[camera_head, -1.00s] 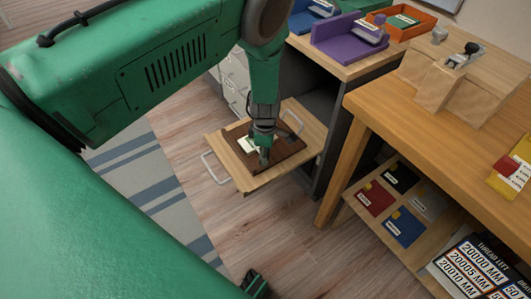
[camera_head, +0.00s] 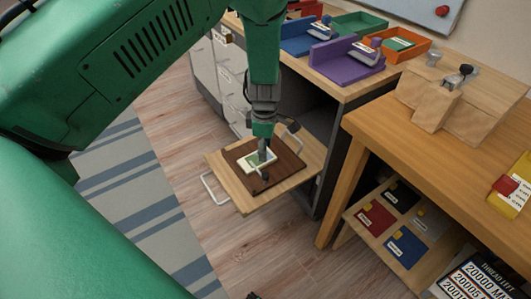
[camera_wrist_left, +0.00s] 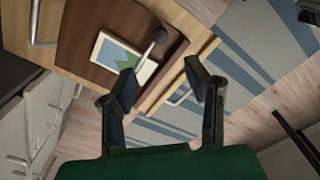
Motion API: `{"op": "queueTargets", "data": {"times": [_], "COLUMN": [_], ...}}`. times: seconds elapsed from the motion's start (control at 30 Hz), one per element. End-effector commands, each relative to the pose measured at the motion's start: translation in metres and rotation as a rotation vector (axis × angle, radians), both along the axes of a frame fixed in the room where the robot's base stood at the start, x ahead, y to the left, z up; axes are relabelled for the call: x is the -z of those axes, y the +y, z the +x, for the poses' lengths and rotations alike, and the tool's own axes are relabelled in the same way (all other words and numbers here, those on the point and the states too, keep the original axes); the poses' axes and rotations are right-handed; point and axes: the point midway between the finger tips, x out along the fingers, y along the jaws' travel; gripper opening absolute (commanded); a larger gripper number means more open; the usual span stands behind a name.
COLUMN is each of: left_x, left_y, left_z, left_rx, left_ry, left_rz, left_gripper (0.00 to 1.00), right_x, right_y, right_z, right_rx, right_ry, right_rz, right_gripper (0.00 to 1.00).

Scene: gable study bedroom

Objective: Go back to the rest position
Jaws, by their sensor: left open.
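My left gripper (camera_head: 270,147) is over a wooden tray-like board (camera_head: 236,194) in the head view. In the left wrist view its two fingers (camera_wrist_left: 160,70) are spread, with nothing between them. A dark brown panel (camera_head: 288,172) lies on the board, with a picture card (camera_head: 246,163) on it. A dark round knob (camera_wrist_left: 157,35) on a short stem stands by the card in the left wrist view. The gripper hides part of the card and panel in the head view. My right gripper cannot be made out.
A wooden desk (camera_head: 400,120) with a lower shelf of coloured cards stands at right. A cabinet top (camera_head: 340,88) bears a purple holder (camera_head: 346,62) and other trays. A grey drawer cabinet (camera_head: 225,75) stands behind the board. Striped rug (camera_head: 120,185) and bare floor lie at left.

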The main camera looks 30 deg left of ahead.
Motion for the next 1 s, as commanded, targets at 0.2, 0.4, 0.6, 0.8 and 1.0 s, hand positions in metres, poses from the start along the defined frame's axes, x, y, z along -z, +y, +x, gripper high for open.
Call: {"op": "queueTargets", "data": {"times": [0.2,0.4,0.6,0.8,1.0], "left_x": [0.0,0.0,0.018,0.045,0.034], "left_y": [0.0,0.0,0.011,0.022,-0.006], "left_z": [0.0,0.0,-0.039,-0.156,-0.255], "left_rx": [0.0,0.0,0.189,0.906,1.637], "left_ry": [0.0,0.0,0.033,0.113,0.081], "left_rz": [0.0,0.0,0.056,0.139,0.091], "left_gripper": [0.43,0.43,0.43,0.43,0.43], "right_x": [0.001,0.001,-0.008,-0.031,-0.05], "right_y": [0.0,0.0,0.0,0.0,0.0], "right_z": [0.002,0.002,0.002,0.002,0.002], "right_rx": [0.0,0.0,0.0,0.0,0.0], "right_ry": [0.002,0.002,0.003,0.003,0.003], "right_rz": [0.0,0.0,0.0,0.0,0.0], "right_gripper": [0.4,0.4,0.4,0.4,0.4]}}
